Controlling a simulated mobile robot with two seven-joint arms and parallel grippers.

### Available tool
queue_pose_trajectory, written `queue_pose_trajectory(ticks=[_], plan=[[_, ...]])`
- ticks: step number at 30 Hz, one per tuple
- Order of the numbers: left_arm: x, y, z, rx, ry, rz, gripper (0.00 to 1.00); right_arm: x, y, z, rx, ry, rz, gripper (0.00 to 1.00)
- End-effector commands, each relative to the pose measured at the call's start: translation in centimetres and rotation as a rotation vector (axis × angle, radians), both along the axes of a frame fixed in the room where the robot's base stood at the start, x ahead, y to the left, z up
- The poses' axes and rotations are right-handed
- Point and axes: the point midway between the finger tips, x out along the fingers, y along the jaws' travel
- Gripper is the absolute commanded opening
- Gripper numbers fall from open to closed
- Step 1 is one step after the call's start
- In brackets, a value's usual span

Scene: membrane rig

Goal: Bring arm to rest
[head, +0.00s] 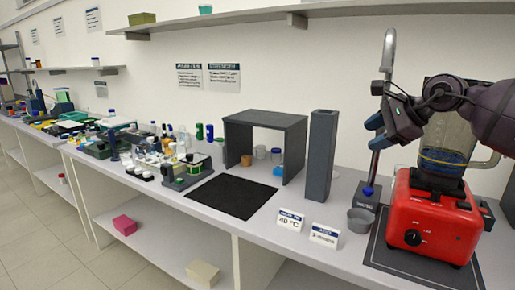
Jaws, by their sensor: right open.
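My right gripper (374,131) comes in from the right on a dark purple arm. Its blue-tipped fingers are apart and empty, above the bench and in front of a slim stand (370,180) with a hooked metal top. Part of the arm passes in front of the blender jug (445,140). My left gripper does not show.
A red blender base (437,215) stands on a dark mat at the right. A small grey bowl (360,220) and a tall dark box (320,156) stand left of it. A dark shelter (265,122) and black mat (232,196) are further left, with crowded lab ware beyond.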

Motion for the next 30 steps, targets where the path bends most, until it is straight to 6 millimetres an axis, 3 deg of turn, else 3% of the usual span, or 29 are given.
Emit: queue_pose_trajectory(ticks=[1,6,11,15,20,29,30], plan=[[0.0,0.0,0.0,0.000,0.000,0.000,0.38,-0.3,2.9,-0.1,0.160,0.036,-0.006,0.50],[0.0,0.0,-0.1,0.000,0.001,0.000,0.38,-1.7,10.4,-0.1,0.738,0.268,-0.071,0.50],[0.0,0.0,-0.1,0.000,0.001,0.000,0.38,-2.8,13.9,-1.5,1.244,0.595,-0.185,0.50],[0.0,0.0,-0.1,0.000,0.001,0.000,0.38,-3.2,14.5,-3.9,1.596,0.877,-0.310,0.50],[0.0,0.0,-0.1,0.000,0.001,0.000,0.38,-3.6,13.6,-8.0,1.936,1.174,-0.483,0.50],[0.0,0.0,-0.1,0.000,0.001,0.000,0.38,-6.1,10.4,-18.5,2.450,1.623,-0.853,0.50],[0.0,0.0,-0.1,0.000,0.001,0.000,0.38,-6.7,10.0,-20.0,-2.499,-1.664,0.900,0.50]])
